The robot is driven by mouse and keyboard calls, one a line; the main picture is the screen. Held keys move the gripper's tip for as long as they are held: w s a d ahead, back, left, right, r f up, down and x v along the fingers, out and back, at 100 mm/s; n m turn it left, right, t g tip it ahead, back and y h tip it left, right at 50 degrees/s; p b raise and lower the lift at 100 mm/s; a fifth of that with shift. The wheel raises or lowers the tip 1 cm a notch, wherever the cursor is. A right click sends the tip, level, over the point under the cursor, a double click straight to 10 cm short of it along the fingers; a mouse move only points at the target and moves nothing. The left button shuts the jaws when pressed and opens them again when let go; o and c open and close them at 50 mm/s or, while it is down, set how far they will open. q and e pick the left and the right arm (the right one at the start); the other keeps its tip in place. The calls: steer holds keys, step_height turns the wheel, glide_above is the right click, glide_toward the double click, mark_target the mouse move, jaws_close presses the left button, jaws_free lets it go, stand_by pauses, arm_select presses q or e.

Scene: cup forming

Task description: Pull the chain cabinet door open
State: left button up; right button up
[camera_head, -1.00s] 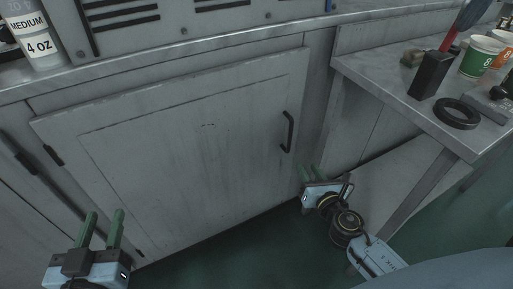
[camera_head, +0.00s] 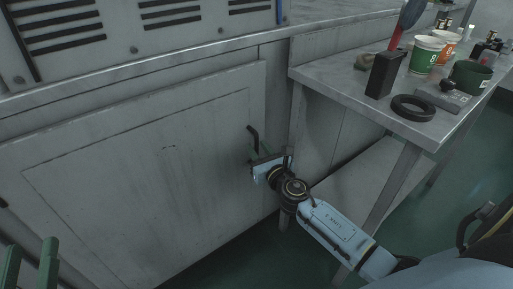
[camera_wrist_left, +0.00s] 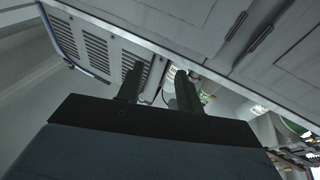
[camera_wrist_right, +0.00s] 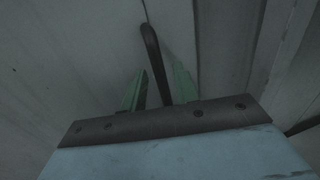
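The grey cabinet door (camera_head: 130,180) fills the left of the head view and looks shut. Its black bar handle (camera_head: 252,134) is upright near the door's right edge. My right gripper (camera_head: 260,152) is at the handle's lower part. In the right wrist view, the handle (camera_wrist_right: 151,45) runs down between its two green fingers, which are apart with gaps visible beside the bar. The handle's lower end is hidden. My left gripper (camera_head: 28,262) is at the lower left corner of the head view, open and empty. Its spread fingers also show in the left wrist view (camera_wrist_left: 158,80).
A metal side table (camera_head: 335,77) stands right of the cabinet. It holds a black block (camera_head: 382,76), a black ring (camera_head: 413,106), paper cups (camera_head: 426,55) and other items. Its leg (camera_head: 392,185) stands near my right forearm. Green floor is clear before the door.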

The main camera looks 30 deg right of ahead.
steer(key=shift+w+d, duration=0.1)
steer(key=shift+w, duration=0.8)
jaws_close()
